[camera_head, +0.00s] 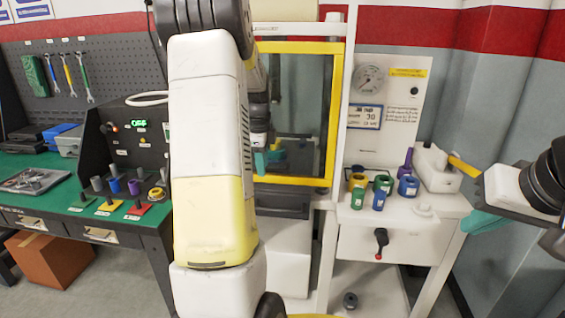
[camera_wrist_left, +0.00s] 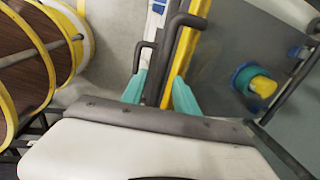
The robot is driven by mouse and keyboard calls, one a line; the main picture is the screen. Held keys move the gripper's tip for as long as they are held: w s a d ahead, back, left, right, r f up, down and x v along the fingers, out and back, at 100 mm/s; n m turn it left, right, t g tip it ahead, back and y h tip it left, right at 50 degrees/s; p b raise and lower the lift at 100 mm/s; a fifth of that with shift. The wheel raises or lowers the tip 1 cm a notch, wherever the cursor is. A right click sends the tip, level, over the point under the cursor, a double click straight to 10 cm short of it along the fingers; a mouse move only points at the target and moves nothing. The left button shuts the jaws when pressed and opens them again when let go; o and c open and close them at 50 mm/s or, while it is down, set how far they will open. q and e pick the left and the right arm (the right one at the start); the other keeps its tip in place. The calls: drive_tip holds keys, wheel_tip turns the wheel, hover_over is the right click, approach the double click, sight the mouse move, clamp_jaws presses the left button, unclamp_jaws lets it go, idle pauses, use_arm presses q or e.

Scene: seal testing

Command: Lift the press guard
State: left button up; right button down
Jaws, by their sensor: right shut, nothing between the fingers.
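The press guard (camera_head: 326,181) is a clear panel in a yellow frame on the press front. It looks lowered in the head view. My left gripper (camera_head: 268,160) is at the press, partly hidden behind my own arm. In the left wrist view my left gripper (camera_wrist_left: 160,82) has its teal fingers on either side of a dark grey bar (camera_wrist_left: 184,38) beside a yellow strip. I cannot tell whether the fingers touch the bar or are clamped on it. My right gripper (camera_head: 482,222) is shut and empty at the right, away from the press.
A white side table (camera_head: 345,215) right of the press carries several coloured cylinders and a pressure gauge panel (camera_head: 385,110). A green bench (camera_head: 60,185) with a control box (camera_head: 135,135) stands at the left. A cardboard box (camera_head: 52,260) lies below it.

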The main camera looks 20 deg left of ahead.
use_arm(q)
clamp_jaws()
idle(1.3)
